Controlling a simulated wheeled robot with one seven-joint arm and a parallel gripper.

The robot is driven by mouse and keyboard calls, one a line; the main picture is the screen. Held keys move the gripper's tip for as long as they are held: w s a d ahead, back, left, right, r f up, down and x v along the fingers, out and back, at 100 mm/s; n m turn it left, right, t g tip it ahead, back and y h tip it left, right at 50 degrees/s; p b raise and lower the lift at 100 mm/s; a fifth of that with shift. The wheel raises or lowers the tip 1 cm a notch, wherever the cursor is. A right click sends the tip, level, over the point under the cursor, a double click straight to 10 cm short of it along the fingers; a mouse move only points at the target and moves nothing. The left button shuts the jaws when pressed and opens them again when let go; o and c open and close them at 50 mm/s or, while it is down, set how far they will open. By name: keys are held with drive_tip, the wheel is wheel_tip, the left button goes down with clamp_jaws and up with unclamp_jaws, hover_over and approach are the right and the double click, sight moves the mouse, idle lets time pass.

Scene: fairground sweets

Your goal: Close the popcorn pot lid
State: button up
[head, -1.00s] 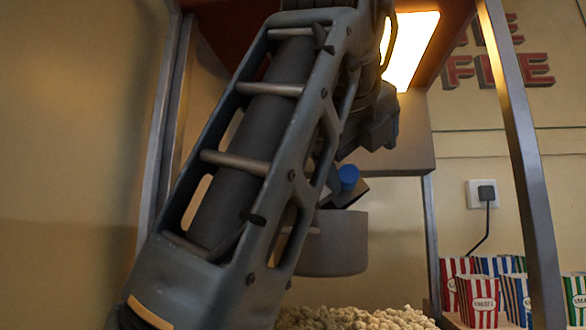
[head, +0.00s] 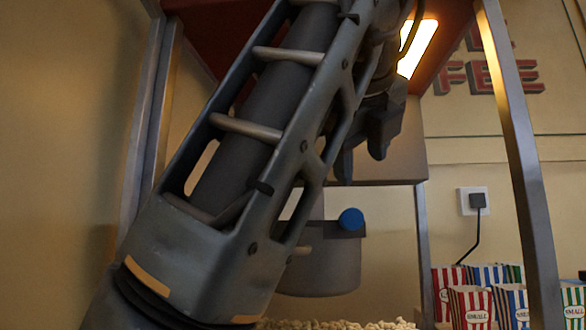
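The grey popcorn pot (head: 322,272) hangs inside the machine, partly hidden behind my arm. Its dark lid (head: 349,233) lies about level along the pot's rim; only its right part shows, so I cannot tell whether it is fully seated. A round blue knob (head: 351,219) is at the lid's right end. My gripper (head: 361,162) is above the knob, pointing down, with a visible gap to it. Its two dark fingers are apart and hold nothing that I can see.
Popcorn (head: 340,323) lies heaped below the pot. A metal post (head: 520,180) of the machine stands at the right. Striped popcorn boxes (head: 471,307) stand behind it. A lit lamp (head: 417,48) is overhead.

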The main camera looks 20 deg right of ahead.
drive_tip(key=s+a+p, duration=0.1)
drive_tip(key=s+a, duration=0.4)
drive_tip(key=shift+a+r, duration=0.2)
drive_tip(key=shift+r, duration=0.15)
idle(0.5)
drive_tip(key=shift+s, duration=0.1)
idle(0.6)
